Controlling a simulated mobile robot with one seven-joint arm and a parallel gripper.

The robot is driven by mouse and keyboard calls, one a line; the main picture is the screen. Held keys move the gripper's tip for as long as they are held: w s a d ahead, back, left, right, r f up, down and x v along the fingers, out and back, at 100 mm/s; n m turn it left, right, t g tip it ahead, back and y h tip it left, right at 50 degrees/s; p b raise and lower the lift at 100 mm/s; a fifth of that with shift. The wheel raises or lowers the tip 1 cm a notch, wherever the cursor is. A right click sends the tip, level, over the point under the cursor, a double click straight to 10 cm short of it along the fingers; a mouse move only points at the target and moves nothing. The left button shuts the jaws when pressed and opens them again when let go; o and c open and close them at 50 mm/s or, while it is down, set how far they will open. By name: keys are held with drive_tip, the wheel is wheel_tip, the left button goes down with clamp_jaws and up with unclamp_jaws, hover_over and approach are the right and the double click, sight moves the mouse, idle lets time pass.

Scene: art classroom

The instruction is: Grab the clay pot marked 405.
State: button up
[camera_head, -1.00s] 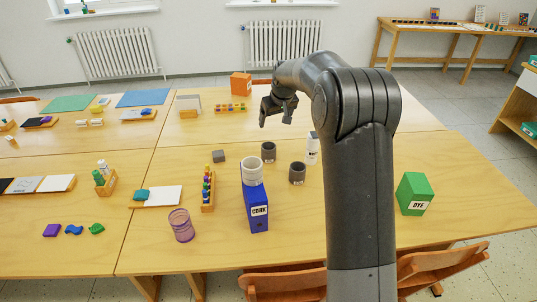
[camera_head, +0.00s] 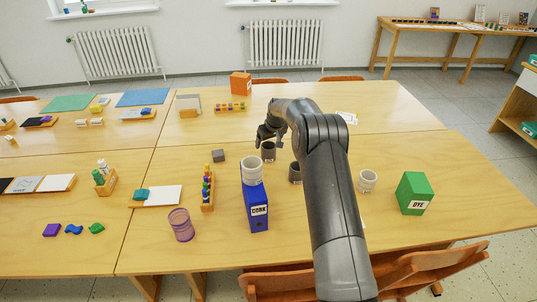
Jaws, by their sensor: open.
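Several small pots stand on the near table, and I cannot read 405 on any of them. A dark grey pot (camera_head: 268,153) stands just below my gripper (camera_head: 267,142) in the picture. A second dark grey pot (camera_head: 294,174) is partly hidden by my arm. Another whitish pot (camera_head: 368,181) stands right of my arm. My gripper is open, with its fingers pointing down near the first dark pot; I cannot tell whether they touch it.
A small grey block (camera_head: 218,156) lies left of the dark pots. A rack of coloured pieces (camera_head: 208,189) and a purple mesh cup (camera_head: 181,225) stand left of the blue box. A green DYE box (camera_head: 414,193) stands at right. The tabletop at far right is clear.

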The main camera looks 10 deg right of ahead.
sight(269, 147)
drive_tip(key=shift+d+x, duration=0.2)
drive_tip(key=shift+x, duration=1.15)
drive_tip(key=shift+d+x, duration=0.15)
drive_tip(key=shift+x, duration=1.2)
drive_tip(key=shift+w, duration=0.1)
drive_tip(key=shift+c, duration=0.2)
drive_tip(key=c, duration=1.1)
